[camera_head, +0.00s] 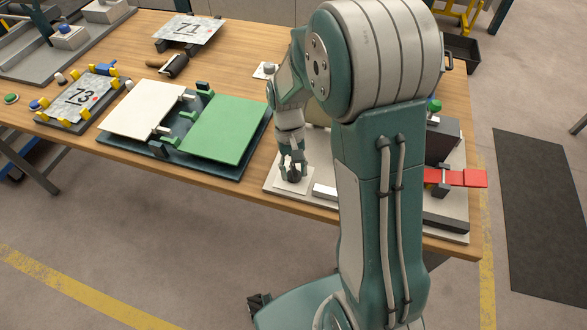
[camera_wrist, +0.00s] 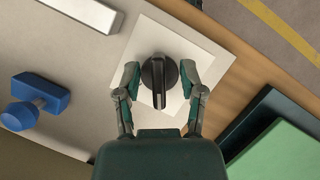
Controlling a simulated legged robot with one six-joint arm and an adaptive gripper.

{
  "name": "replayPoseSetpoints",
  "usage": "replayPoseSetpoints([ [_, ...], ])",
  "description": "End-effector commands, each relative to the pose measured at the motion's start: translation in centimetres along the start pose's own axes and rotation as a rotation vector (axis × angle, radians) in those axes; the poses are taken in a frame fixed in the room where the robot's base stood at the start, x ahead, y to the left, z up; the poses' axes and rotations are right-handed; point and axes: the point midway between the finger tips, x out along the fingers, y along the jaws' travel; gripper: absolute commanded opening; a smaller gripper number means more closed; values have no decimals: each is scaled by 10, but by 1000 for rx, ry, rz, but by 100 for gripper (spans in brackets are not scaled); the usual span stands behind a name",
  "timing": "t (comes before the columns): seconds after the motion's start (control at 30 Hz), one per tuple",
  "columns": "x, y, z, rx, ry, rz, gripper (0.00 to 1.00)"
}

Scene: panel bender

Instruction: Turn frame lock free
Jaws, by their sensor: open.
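A black rotary knob (camera_wrist: 159,72) with a raised ridge sits on a white square plate (camera_wrist: 205,52) in the wrist view. It looks like the frame lock, but no label shows. Its ridge runs nearly up and down in the picture. My gripper (camera_wrist: 159,92) is open, with one finger on each side of the knob and a visible gap on both sides. In the head view my gripper (camera_head: 292,164) points down over the plate (camera_head: 284,185) at the front of the table, and its fingers partly hide the knob.
A blue handle (camera_wrist: 40,100) and a pale bar (camera_wrist: 82,12) lie left of the knob in the wrist view. A green panel (camera_head: 222,130) and a cream panel (camera_head: 145,108) lie left of my gripper. A red bar (camera_head: 470,178) juts past the table's right edge.

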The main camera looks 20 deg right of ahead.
Motion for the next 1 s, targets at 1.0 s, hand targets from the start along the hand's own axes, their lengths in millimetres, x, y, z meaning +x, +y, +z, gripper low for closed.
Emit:
replayPoseSetpoints([
  [1.0, -120, -1, -2, 0, -1, 1, 51],
])
